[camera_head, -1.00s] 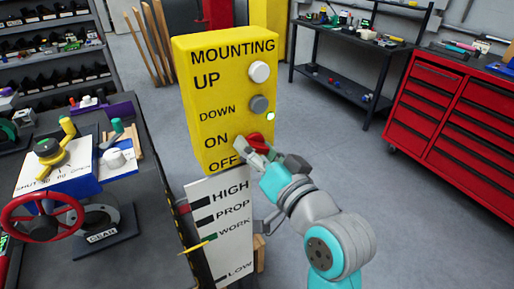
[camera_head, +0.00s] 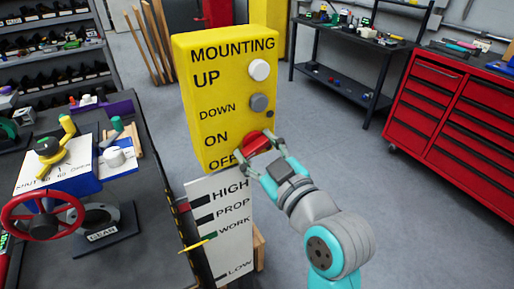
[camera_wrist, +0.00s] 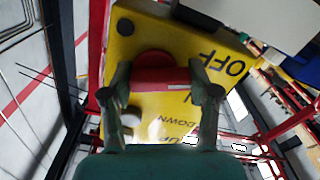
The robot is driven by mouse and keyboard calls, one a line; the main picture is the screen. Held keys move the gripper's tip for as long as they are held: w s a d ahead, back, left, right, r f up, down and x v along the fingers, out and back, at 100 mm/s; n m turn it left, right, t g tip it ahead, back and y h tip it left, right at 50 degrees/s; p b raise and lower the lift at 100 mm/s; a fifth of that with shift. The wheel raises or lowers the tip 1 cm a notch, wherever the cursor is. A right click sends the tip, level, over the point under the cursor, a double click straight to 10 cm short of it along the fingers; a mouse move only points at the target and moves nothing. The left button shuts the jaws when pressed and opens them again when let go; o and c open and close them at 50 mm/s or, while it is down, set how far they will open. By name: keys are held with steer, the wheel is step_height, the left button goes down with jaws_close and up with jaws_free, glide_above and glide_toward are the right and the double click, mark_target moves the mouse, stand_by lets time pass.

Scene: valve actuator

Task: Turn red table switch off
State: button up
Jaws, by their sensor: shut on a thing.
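The yellow control box (camera_head: 205,105) bears the words MOUNTING, UP, DOWN, ON and OFF. The red switch (camera_head: 253,142) sits on its front beside ON and OFF. My gripper (camera_head: 264,156) has one finger on either side of the switch and is shut on it. In the wrist view the red switch (camera_wrist: 158,76) shows between both fingers, with OFF on the plate to its right. The fingers partly cover the switch and the OFF label.
A white button (camera_head: 259,70) and a grey button (camera_head: 259,103) sit above the switch. A white level board (camera_head: 220,230) stands below the box. A bench with a red handwheel (camera_head: 42,214) is at left, a red tool cabinet (camera_head: 450,115) at right. Open floor lies between.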

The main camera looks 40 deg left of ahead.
steer(key=shift+f+n, duration=0.1)
steer(key=shift+n, duration=1.8)
steer(key=o, duration=1.2)
steer(key=shift+c, duration=0.2)
steer(key=shift+d, duration=0.1)
steer(key=v, duration=1.2)
